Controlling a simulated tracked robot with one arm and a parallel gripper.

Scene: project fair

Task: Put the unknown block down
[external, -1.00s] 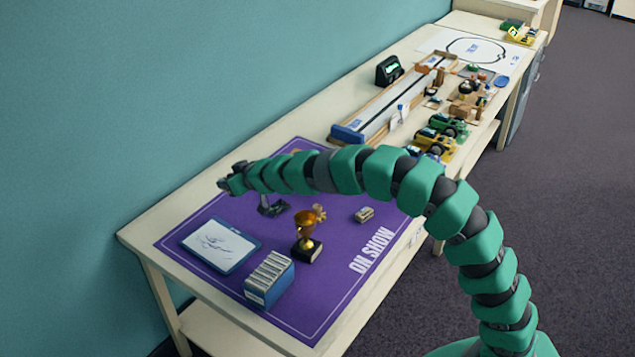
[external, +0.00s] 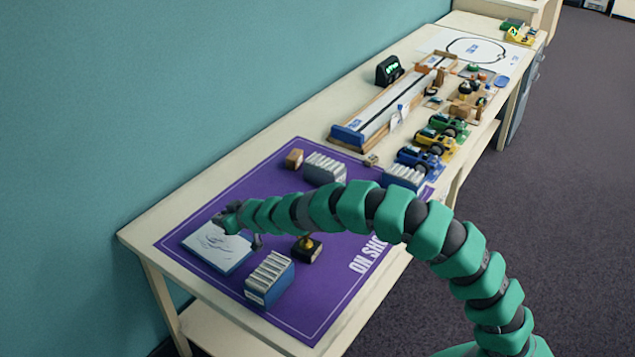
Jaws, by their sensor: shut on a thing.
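My gripper (external: 228,220) is at the far end of my green segmented arm. It appears over the back edge of the white drawing board (external: 215,250) on the purple mat (external: 325,290). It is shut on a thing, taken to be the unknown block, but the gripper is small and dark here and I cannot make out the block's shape. A dark grey piece shows just below the arm's end; I cannot tell what it is. Whether the held thing touches the board or mat cannot be told.
A trophy (external: 306,250) stands right of the gripper, partly behind my arm. A blue box of white cards (external: 269,279) is in front. A brown block (external: 294,158) and a grey card box (external: 324,168) stand at the mat's back. Toy vehicles (external: 443,132) are farther along. The mat's front-left strip is clear.

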